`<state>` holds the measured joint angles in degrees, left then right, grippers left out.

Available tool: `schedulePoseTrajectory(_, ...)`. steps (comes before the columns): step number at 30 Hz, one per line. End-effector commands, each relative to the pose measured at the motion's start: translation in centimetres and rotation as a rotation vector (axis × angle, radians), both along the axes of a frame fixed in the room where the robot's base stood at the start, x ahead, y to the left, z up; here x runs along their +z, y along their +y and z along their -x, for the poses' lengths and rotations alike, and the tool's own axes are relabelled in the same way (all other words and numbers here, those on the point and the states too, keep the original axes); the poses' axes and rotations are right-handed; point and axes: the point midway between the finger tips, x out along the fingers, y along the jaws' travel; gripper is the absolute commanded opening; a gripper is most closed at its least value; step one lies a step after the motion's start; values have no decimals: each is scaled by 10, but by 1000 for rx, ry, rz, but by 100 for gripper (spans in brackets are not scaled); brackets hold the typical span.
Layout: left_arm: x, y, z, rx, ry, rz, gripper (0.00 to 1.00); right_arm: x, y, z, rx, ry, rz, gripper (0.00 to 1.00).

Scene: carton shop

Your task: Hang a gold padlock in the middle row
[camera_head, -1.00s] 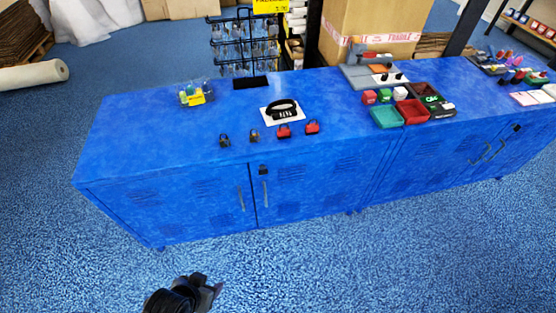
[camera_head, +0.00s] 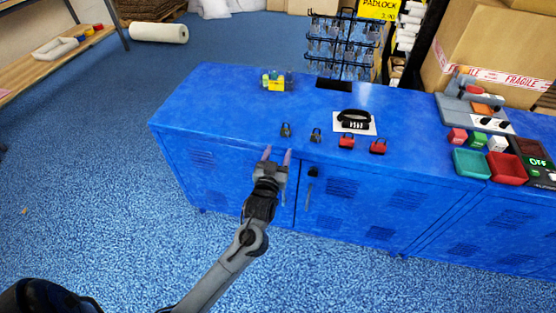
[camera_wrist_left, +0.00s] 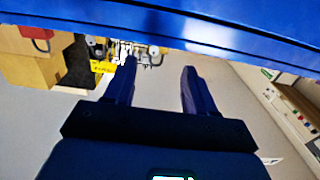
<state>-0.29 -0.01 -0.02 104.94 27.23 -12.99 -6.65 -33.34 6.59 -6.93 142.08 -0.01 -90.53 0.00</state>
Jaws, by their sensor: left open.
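Two small gold-brown padlocks, the left one (camera_head: 286,130) and the right one (camera_head: 316,135), stand near the front edge of the blue cabinet top. Two red padlocks (camera_head: 346,142) (camera_head: 378,147) stand to their right. A black wire rack (camera_head: 343,45) with several rows of hooks and a yellow padlock sign (camera_head: 378,9) stands behind the cabinet; clear packs hang on it. My left gripper (camera_head: 276,156) is open and empty at the front edge, just short of the left gold padlock. In the left wrist view its fingers (camera_wrist_left: 158,88) are apart with nothing between. My right gripper is not seen.
The blue cabinet top (camera_head: 225,100) is clear at left. A large carton (camera_head: 490,45) stands behind at right.

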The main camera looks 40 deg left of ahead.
Motion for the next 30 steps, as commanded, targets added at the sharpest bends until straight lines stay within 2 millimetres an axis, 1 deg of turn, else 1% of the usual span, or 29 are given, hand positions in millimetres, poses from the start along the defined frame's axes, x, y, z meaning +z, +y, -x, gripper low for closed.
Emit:
schedulePoseTrajectory(1,-2,2,-4,0,-2,-1,55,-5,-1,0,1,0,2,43)
schedulePoseTrajectory(5,-2,7,-15,-1,-2,0,55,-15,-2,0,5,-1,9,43)
schedulePoseTrajectory(13,-3,22,-43,-1,-2,-1,55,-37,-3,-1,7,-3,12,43)
schedulePoseTrajectory(15,0,25,-50,-2,1,0,55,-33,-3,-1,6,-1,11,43)
schedulePoseTrajectory(21,0,33,-67,-2,0,1,55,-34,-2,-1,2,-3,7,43)
schedulePoseTrajectory(30,0,39,-80,-2,1,0,55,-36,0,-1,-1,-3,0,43)
